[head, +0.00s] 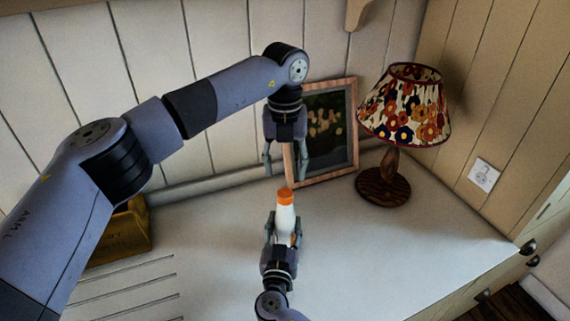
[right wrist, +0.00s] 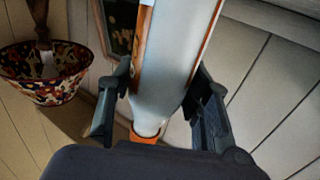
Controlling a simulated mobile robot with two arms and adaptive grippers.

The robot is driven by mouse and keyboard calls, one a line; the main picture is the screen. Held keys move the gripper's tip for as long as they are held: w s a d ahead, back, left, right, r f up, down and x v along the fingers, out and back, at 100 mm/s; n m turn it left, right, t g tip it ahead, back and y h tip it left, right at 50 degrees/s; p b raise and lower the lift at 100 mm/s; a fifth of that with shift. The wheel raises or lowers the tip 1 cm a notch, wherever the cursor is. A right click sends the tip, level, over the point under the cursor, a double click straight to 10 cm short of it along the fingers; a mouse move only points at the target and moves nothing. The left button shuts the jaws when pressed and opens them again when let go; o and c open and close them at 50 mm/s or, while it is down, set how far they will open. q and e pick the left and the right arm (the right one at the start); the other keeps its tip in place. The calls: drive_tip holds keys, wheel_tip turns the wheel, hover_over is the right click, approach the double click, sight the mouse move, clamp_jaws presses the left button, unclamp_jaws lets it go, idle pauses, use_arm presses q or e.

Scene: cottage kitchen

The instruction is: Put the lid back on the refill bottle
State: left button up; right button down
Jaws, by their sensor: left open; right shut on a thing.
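The refill bottle (head: 285,217) is white and tapers towards its top. My right gripper (head: 283,236) is shut around its body. In the right wrist view the bottle (right wrist: 170,75) runs between the two fingers. The orange lid (head: 285,196) is at the narrow end of the bottle and touches it; whether it is fully seated I cannot tell. It also shows in the right wrist view (right wrist: 145,138). My left gripper (head: 285,168) is open and empty, fingers pointing down, just above the lid in the head view. Their distance in depth is unclear.
A framed picture (head: 350,128) leans on the wall behind the grippers. A lamp with a flowered shade (head: 404,105) stands to its right. A yellow box (head: 125,235) is partly hidden behind my left arm. The white counter (head: 410,235) is clear at the front right.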

sight(285, 193)
use_arm(q)
drive_tip(key=shift+f, duration=4)
drive_tip(key=shift+c, duration=0.5)
clamp_jaws()
drive_tip(key=m, duration=1.1)
drive_tip(key=shift+m, duration=0.3)
drive_tip(key=shift+o, duration=0.8)
unclamp_jaws()
